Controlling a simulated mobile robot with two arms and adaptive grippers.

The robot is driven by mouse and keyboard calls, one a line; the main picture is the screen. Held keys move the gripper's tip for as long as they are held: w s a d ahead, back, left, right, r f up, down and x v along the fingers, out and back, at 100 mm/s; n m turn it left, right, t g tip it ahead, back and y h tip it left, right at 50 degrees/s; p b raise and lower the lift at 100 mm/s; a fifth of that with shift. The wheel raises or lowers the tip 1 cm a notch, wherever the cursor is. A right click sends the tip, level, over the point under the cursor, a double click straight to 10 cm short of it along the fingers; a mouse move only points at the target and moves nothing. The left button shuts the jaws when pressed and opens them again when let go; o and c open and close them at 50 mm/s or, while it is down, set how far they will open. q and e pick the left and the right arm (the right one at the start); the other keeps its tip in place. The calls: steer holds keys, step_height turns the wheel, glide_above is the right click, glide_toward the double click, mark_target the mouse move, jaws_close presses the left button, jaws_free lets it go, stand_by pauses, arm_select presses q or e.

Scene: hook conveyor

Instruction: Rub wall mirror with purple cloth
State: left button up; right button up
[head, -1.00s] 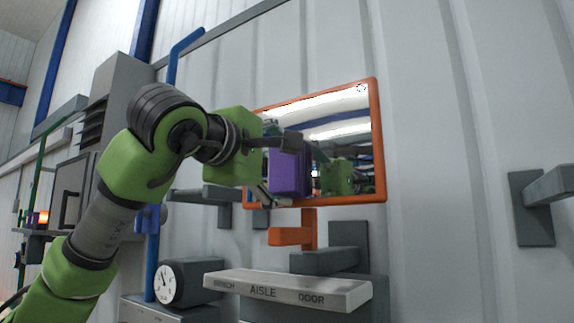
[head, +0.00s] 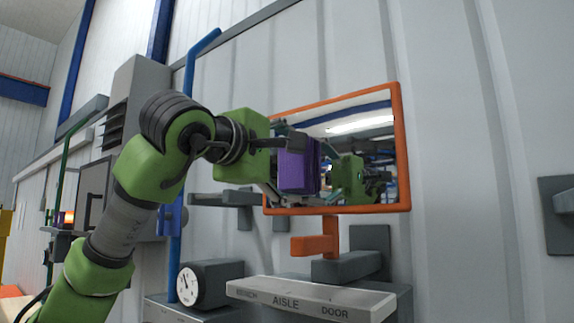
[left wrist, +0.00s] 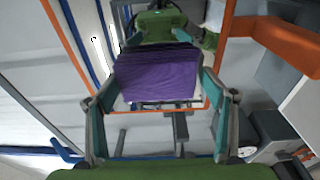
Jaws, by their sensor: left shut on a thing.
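The wall mirror (head: 372,150) has an orange frame and is fixed to the grey panelled wall. It reflects my green arm and the cloth. My left gripper (head: 283,165) is shut on the purple cloth (head: 298,166), a folded block held in front of the mirror's left part. In the left wrist view my left gripper (left wrist: 158,100) has its two teal fingers at either side of the cloth (left wrist: 155,75), with the mirror's orange frame (left wrist: 66,45) beyond. I cannot tell whether the cloth touches the glass. My right gripper is not in view.
Below the mirror are an orange bracket (head: 318,244) and a grey ledge (head: 312,297) lettered "AISLE" and "DOOR". A round gauge (head: 188,285) stands at lower left. A blue pipe (head: 178,240) rises behind my arm. The wall right of the mirror is mostly clear.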

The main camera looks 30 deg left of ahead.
mark_target(348, 161)
arm_select(q)
steer(key=shift+s+d, duration=0.2)
steer(key=shift+d, duration=2.4)
steer(key=shift+s+d, duration=0.2)
steer(key=shift+d, duration=2.35)
steer(key=shift+w+a+p, duration=0.15)
steer(key=shift+a+p, duration=0.05)
steer(key=shift+a, duration=1.6)
steer(key=shift+w+a+p, duration=0.15)
steer(key=shift+a, duration=1.7)
steer(key=shift+w+a+p, duration=0.15)
steer(key=shift+a+p, duration=0.05)
steer(key=shift+a, duration=1.6)
steer(key=shift+s+d, duration=0.1)
steer(key=shift+s+f, duration=0.1)
steer(key=shift+s, duration=0.5)
steer(key=shift+s+b, duration=0.5)
steer(key=shift+s, duration=1.7)
steer(key=shift+a, duration=0.2)
steer(key=s, duration=0.3)
steer(key=shift+s+a, duration=0.1)
